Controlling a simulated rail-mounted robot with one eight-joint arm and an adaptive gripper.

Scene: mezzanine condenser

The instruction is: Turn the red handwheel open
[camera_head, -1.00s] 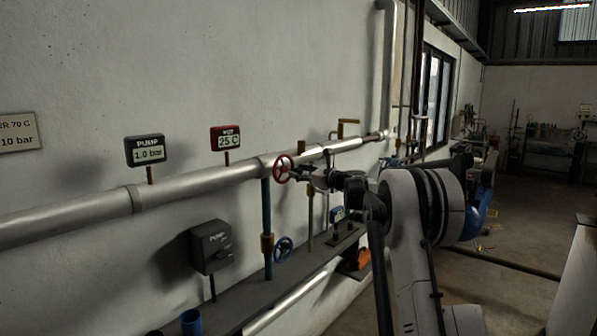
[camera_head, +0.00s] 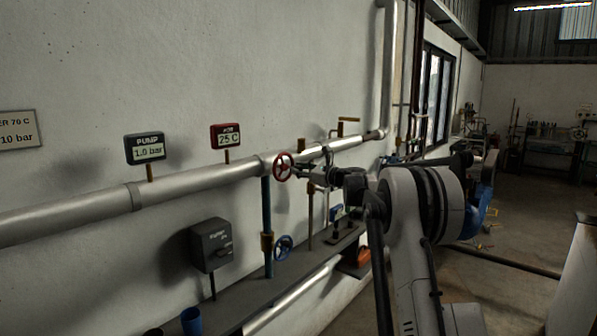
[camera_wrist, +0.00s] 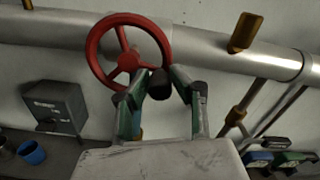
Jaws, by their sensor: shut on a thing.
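The exact contact is partly hidden by the fingertips.
A blue handwheel (camera_head: 283,247) sits lower on the blue pipe (camera_head: 267,215). A dark pump box (camera_head: 211,245) stands on the ledge. The PUMP display (camera_head: 145,149) reads 1.0 bar and the red-framed display (camera_head: 226,136) reads 25 C. A brass lever (camera_head: 347,120) is farther right.

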